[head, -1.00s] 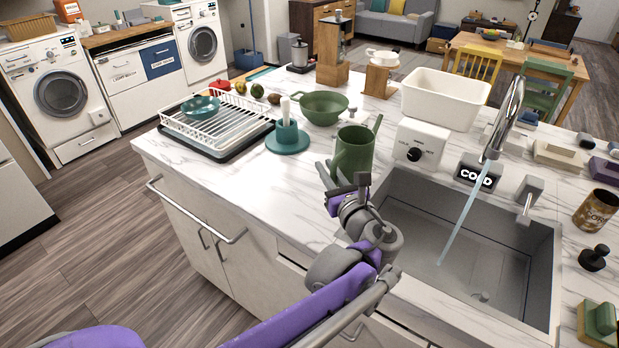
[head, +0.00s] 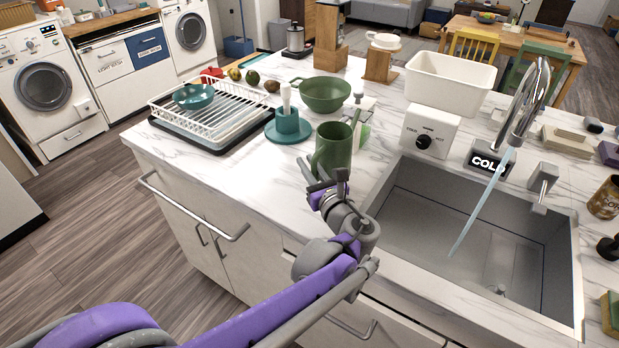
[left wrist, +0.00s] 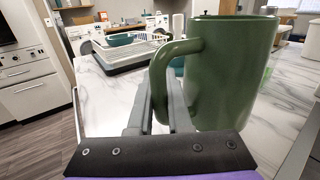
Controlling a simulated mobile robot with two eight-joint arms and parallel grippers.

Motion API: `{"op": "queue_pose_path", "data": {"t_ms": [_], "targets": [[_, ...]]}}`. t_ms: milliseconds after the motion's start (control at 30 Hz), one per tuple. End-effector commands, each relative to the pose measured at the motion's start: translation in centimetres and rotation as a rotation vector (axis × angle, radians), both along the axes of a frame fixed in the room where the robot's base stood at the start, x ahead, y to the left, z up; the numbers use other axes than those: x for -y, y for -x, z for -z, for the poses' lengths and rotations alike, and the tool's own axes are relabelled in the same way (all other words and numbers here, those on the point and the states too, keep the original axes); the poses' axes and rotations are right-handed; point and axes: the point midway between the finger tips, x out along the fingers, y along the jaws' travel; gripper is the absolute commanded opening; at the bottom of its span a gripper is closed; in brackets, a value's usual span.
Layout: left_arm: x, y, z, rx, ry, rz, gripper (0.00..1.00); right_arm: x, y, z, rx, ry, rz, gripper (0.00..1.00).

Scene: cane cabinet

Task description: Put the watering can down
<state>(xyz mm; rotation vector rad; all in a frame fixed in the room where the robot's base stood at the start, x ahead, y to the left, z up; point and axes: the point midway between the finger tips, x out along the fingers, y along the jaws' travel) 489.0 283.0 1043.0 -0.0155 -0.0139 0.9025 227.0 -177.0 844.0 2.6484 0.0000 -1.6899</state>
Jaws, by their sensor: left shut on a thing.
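The dark green watering can (head: 333,150) is upright over the marble counter, left of the sink. My left gripper (head: 324,184) is shut on its handle, on the near side of the can. In the left wrist view the can (left wrist: 235,70) fills the upper right, and the fingers of my left gripper (left wrist: 160,105) close around the lower part of its curved handle. The can's base is partly hidden by the gripper, and I cannot tell whether it touches the counter. My right gripper is not in view.
The sink (head: 480,220) with running tap (head: 525,105) is to the right. A teal holder (head: 288,128), green colander (head: 325,95) and dish rack (head: 215,112) stand behind and left. A white control box (head: 431,130) stands behind the sink. Bare counter (head: 240,165) lies left of the can.

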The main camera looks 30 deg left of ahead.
Motion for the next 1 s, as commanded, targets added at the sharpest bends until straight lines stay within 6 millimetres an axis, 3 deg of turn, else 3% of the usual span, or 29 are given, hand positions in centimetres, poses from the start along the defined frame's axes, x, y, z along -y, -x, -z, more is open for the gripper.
{"op": "queue_pose_path", "data": {"t_ms": [300,700,733,867,1000], "targets": [[0.0,0.0,3.7,0.001,-0.001,0.0,0.0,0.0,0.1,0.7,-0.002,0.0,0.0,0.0],[0.0,0.0,4.2,0.001,-0.001,0.0,0.0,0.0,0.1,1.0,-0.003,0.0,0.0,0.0],[0.0,0.0,4.1,0.0,0.0,0.0,0.22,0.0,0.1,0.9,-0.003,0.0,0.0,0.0],[0.0,0.0,4.1,0.0,0.0,0.0,0.45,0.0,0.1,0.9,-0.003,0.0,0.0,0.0],[0.0,0.0,4.1,0.0,0.0,0.0,0.47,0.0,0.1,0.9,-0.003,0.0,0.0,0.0]]}}
